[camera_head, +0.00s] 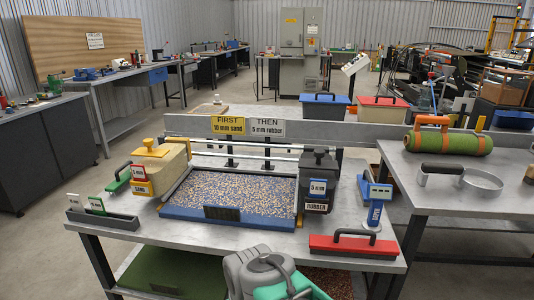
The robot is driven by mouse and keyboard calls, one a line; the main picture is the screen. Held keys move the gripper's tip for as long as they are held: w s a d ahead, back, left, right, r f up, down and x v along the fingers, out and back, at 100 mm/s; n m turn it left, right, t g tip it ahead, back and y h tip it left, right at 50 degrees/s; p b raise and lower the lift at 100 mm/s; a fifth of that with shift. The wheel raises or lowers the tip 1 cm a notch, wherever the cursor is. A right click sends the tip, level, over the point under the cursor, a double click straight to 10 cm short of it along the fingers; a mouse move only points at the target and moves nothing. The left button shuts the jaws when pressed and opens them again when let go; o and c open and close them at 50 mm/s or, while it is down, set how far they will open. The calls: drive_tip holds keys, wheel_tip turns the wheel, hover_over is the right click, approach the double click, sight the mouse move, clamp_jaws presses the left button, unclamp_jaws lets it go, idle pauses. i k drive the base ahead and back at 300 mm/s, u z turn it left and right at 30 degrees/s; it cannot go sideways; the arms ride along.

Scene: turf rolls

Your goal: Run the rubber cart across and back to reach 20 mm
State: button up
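The rubber cart (317,208) is a dark hopper labelled "5 mm" and "RUBBER", with a black top. It stands at the right end of the blue-framed tray (205,222). The tray bed (235,190) is covered with speckled brown, grey and bluish granules. The tan sand cart (171,174), with a yellow top and a "SAND" label, stands at the tray's left end. Rails run behind the tray between the carts. Grey rounded links of my arm show at the bottom centre. My gripper cannot be made out.
A blue gauge-like stand (375,214) and a red float (353,246) are right of the rubber cart. A card holder (103,217) and a green-handled tool (118,182) are left. A green roll (462,144) lies on the right bench.

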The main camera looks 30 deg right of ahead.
sight(315, 162)
drive_tip(key=u, duration=2.85)
drive_tip(key=k, duration=0.95)
drive_tip(key=z, duration=1.5)
drive_tip(key=i, duration=1)
